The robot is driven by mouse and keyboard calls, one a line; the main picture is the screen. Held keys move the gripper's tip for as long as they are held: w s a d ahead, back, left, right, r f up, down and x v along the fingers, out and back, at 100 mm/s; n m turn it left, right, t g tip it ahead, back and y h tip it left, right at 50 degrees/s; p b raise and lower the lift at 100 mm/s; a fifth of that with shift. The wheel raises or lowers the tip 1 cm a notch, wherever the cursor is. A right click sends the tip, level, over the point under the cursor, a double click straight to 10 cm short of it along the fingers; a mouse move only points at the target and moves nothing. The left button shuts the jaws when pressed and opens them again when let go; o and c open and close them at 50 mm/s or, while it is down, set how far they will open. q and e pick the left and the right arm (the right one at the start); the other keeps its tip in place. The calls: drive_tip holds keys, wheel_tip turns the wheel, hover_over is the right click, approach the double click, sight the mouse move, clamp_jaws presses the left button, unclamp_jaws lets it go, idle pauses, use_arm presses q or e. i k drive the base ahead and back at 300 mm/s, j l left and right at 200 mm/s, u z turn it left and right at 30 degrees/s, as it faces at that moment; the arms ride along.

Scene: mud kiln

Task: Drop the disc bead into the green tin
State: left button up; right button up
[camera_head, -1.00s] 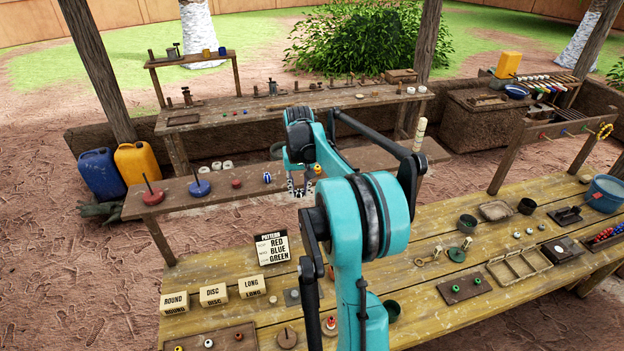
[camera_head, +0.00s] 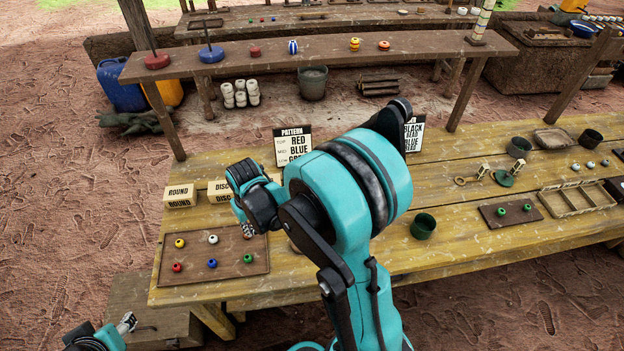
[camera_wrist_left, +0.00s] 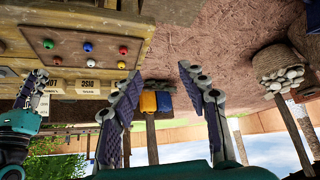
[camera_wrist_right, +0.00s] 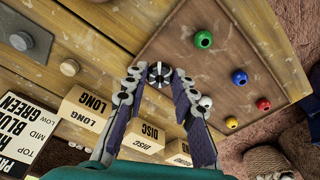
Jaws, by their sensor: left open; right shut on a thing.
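My right gripper (camera_wrist_right: 158,76) is shut on a small dark-and-white bead (camera_wrist_right: 158,71), seen nearly end-on. I take it as the disc bead. In the head view this gripper (camera_head: 247,231) hangs by the bead tray's upper right corner, and the bead is too small to make out there. A dark green tin (camera_head: 423,226), open at the top, stands on the yellow table right of my right arm. My left gripper (camera_wrist_left: 162,72) is open and empty. In the head view it shows at the lower left (camera_head: 128,322), off the table's front edge.
The brown tray (camera_head: 230,277) holds yellow, white, red, blue and green beads. Label blocks (camera_head: 180,195) and a pattern card (camera_head: 292,145) stand behind it. Another dark tin (camera_head: 519,147) stands farther right. A shelf (camera_head: 340,52) with discs and beads runs behind the table.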

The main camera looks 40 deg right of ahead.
sight(423, 227)
drive_tip(key=k+l+z, duration=0.1)
drive_tip(key=z, duration=0.25)
drive_tip(key=k+l+z, duration=0.2)
drive_tip(key=z, duration=0.15)
drive_tip(key=i+l+z, duration=0.15)
drive_tip(key=z, duration=0.3)
drive_tip(key=i+l+z, duration=0.1)
drive_tip(key=z, duration=0.4)
drive_tip(key=i, duration=0.1)
